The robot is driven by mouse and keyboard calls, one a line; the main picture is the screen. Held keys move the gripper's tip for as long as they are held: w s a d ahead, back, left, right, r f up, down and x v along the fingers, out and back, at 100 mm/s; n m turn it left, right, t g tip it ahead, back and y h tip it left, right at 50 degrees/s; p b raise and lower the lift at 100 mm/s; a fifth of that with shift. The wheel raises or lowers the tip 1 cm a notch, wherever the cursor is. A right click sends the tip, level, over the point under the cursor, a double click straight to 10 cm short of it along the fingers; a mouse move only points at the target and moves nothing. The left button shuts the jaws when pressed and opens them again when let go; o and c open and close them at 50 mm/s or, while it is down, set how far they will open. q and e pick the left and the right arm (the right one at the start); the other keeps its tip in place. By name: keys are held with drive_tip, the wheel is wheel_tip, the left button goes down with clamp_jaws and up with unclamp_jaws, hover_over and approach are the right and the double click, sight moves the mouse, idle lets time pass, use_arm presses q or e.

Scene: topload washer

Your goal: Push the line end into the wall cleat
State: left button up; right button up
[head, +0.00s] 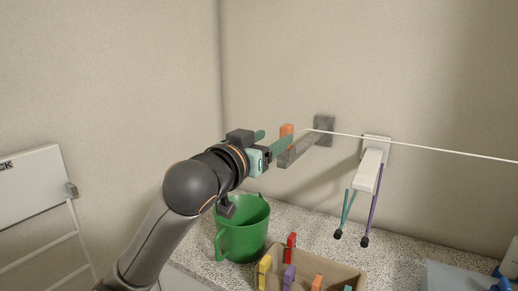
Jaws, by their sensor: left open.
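A thin white line (430,149) runs from the right edge of the head view to the grey cleat, sloping up slightly to the left. The wall cleat (323,125) seems to be the dark grey plate with a grey bar (299,151) sticking out from the wall. An orange block (287,131), apparently the line end, shows at the bar, beside my left gripper. I cannot tell whether it is seated. My left gripper (272,141) is open, its teal fingers close to the block and bar. Contact is unclear. My right gripper is out of view.
A white wall bracket (368,170) at the right carries teal and purple cords with black ends. A green bucket (242,240) stands on the speckled counter below my gripper. A bin (345,272) of coloured pegs is in front. A white rack (30,185) is at left.

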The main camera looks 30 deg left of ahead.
use_arm(q)
drive_tip(key=shift+s+d, duration=0.15)
drive_tip(key=shift+s, duration=2.15)
drive_tip(key=shift+f, duration=0.1)
